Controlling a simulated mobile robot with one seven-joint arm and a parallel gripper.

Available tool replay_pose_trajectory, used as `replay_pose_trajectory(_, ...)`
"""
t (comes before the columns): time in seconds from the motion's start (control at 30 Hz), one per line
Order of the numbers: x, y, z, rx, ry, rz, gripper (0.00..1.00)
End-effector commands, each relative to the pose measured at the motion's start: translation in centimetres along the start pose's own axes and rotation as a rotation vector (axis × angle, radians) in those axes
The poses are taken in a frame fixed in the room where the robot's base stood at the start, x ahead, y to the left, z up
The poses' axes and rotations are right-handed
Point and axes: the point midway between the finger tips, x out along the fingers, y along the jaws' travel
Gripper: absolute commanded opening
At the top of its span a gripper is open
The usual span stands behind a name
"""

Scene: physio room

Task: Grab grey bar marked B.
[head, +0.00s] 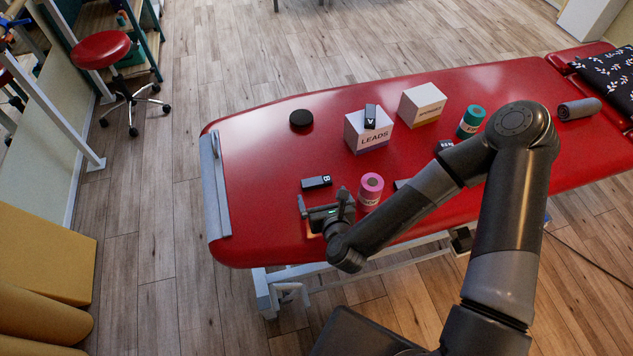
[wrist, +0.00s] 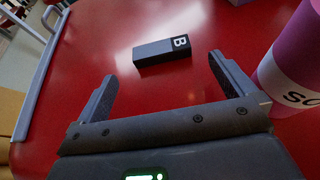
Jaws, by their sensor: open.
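The dark grey bar marked B (head: 316,183) lies flat on the red treatment table, a white B label at its right end. In the wrist view the bar (wrist: 162,51) lies beyond my fingertips, roughly centred between them and tilted slightly. My gripper (head: 324,203) is open and empty, on the near side of the bar. In the wrist view both fingers of my gripper (wrist: 162,68) show spread apart, with red tabletop between them. The bar is not touched by either finger.
A pink roll (head: 371,188) stands close right of my gripper. Farther back are a white LEADS box (head: 368,136) with a bar marked A (head: 370,115) on top, another white box (head: 422,104), a teal roll (head: 471,121) and a black disc (head: 301,118). The red table (head: 255,150) is clear at left.

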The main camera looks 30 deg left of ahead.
Motion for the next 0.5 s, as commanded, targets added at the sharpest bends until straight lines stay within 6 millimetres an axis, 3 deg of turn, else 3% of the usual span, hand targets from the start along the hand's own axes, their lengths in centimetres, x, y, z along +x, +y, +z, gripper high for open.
replay_pose_trajectory(0.5,6.4,0.0,0.1,-0.002,-0.001,0.0,1.0)
